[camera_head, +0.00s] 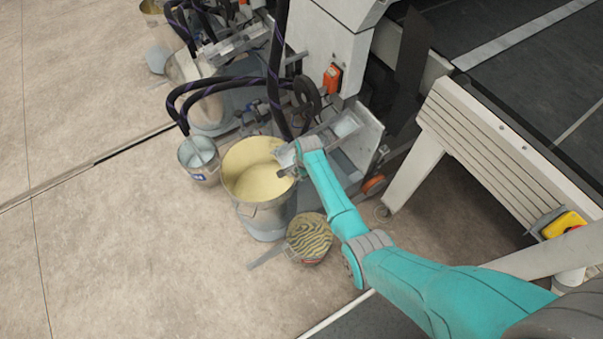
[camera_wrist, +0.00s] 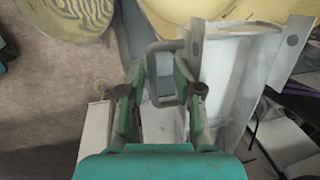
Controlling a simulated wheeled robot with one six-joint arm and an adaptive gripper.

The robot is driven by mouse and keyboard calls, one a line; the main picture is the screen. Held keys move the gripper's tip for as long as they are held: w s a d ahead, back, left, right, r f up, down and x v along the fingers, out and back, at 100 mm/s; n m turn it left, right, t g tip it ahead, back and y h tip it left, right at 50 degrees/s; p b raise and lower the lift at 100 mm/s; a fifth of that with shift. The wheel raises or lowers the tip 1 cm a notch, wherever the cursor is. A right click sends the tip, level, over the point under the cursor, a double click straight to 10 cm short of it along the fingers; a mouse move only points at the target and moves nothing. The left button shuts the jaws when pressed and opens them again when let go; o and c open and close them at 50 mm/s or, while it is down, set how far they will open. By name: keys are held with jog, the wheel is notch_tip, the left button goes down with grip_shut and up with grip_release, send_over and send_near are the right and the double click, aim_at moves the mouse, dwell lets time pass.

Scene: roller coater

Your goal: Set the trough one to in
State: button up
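The trough is a pale grey metal tray (camera_wrist: 235,75) with upright end plates, right of centre in the wrist view. A grey U-shaped handle (camera_wrist: 153,78) sticks out from its left side. My gripper (camera_wrist: 160,75) has its fingers apart, with the handle between them. A gap shows between the left finger and the handle, and the right finger is close to the trough side. In the head view my gripper (camera_head: 284,166) is over the right rim of the yellow bucket, and a light metal trough (camera_head: 346,126) shows just beyond my wrist. My arm hides part of it.
A large bucket of pale yellow liquid (camera_head: 258,172) stands below my gripper. A smaller bucket (camera_head: 198,155) stands to its left. Black hoses (camera_head: 230,84) hang behind. The floor at the left is clear.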

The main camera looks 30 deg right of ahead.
jog(key=shift+s+r, duration=0.1)
jog(key=v, duration=1.1)
jog(key=shift+r, duration=0.35)
jog(key=s+a+f+n+t, duration=0.35)
jog(key=s+f, duration=0.25)
jog(key=s, duration=0.5)
jog(key=s+a+r+n+t+h, duration=0.1)
jog(key=s+a+r+n, duration=0.15)
jog(key=s, duration=0.45)
jog(key=s+a+r+n+t, duration=0.1)
jog(key=s+a+n+t, duration=0.15)
jog(key=s, duration=0.45)
jog(key=s+a+r+n+t, duration=0.1)
jog(key=s+r+n, duration=0.3)
jog(key=s+r, duration=0.5)
jog(key=s+a+r+n+t, duration=0.1)
jog(key=s+r+n+t, duration=0.3)
jog(key=s+r, duration=0.6)
notch_tip(320, 180, up, 8)
jog(key=shift+s+a+r+n+t+y, duration=0.15)
jog(key=shift+s+a+n+t+y, duration=0.15)
jog(key=shift+a+n+y, duration=0.15)
